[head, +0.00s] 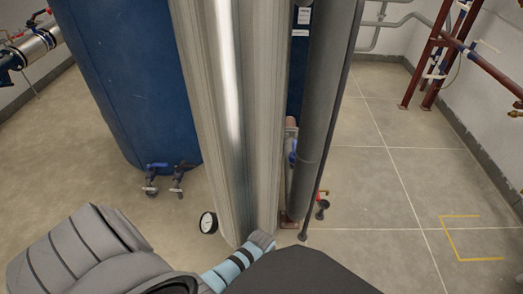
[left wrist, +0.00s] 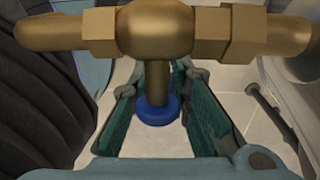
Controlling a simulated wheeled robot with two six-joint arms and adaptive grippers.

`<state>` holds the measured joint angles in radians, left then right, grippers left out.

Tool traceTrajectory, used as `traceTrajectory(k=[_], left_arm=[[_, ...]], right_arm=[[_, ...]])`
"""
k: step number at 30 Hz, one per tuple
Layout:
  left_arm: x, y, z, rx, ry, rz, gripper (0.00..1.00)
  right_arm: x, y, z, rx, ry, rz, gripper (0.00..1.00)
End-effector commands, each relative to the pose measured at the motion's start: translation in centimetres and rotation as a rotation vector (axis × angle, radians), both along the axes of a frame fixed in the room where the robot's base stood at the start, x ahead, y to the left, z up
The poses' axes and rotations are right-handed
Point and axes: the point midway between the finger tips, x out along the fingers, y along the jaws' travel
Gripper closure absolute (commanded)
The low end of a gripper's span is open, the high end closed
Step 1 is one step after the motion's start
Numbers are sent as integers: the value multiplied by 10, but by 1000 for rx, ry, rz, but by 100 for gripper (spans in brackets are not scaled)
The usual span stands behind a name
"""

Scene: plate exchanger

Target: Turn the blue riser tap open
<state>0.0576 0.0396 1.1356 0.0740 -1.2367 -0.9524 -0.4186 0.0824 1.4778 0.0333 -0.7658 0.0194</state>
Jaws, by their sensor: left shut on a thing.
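The blue riser tap (left wrist: 157,112) shows in the left wrist view as a round blue handle on a short dark stem below a brass valve body (left wrist: 155,28). The brass body runs across the top of that view. My left gripper (left wrist: 160,92) has its two green-padded fingers on either side of the stem and blue handle and is shut on the tap. Part of the grip is hidden by the brass body. In the head view my left arm comes in from the lower left, and its gripper and the tap are hidden. My right gripper is in neither view.
Tall grey pipes (head: 225,110) stand close in front of me. A blue tank (head: 125,80) with small blue-handled valves (head: 165,172) is behind to the left. A round gauge (head: 208,222) is by the pipe. Red frames (head: 432,60) stand back right. The tiled floor at right is clear.

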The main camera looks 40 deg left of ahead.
Motion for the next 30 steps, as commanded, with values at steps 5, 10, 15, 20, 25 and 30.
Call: traceTrajectory(k=[5, 10, 15, 20, 25, 30], left_arm=[[-3, -3, 2, -47, 59, 2, 100], [-3, -3, 1, -47, 57, 2, 100], [-3, -3, 1, -46, 56, 2, 62], [-3, -3, 1, -45, 56, 2, 62], [-2, -2, 5, -44, 54, 3, 62], [2, 0, 36, -45, 51, 2, 62]], right_arm=[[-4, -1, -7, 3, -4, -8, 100], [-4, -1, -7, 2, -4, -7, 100], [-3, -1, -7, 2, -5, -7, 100], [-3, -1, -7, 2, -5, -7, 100], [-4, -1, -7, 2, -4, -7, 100], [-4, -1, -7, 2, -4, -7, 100]])
